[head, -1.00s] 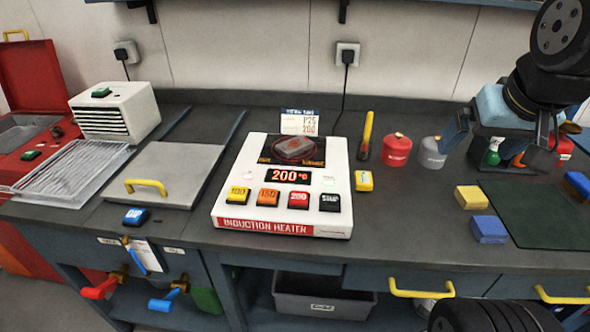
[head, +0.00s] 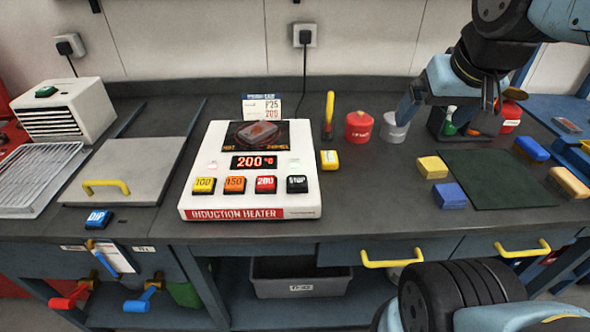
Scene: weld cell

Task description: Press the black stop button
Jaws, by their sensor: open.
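The black STOP button (head: 297,184) is the rightmost in the row of buttons on the front of the white induction heater (head: 305,208). Its top is uncovered. Left of it are the red 200 button (head: 265,184), the orange 150 button (head: 235,184) and the yellow 100 button (head: 204,185). The display (head: 254,162) reads 200 °C. A greyish piece with a reddish patch (head: 257,133) lies on the heating plate. My gripper (head: 448,112) is open and empty, up and right of the heater, well apart from the button.
A yellow block (head: 329,159), a yellow-handled tool (head: 328,115), a red canister (head: 358,127) and a grey canister (head: 395,127) stand between heater and gripper. A green mat (head: 505,178) with blocks around it lies right. The bench in front of the canisters is clear.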

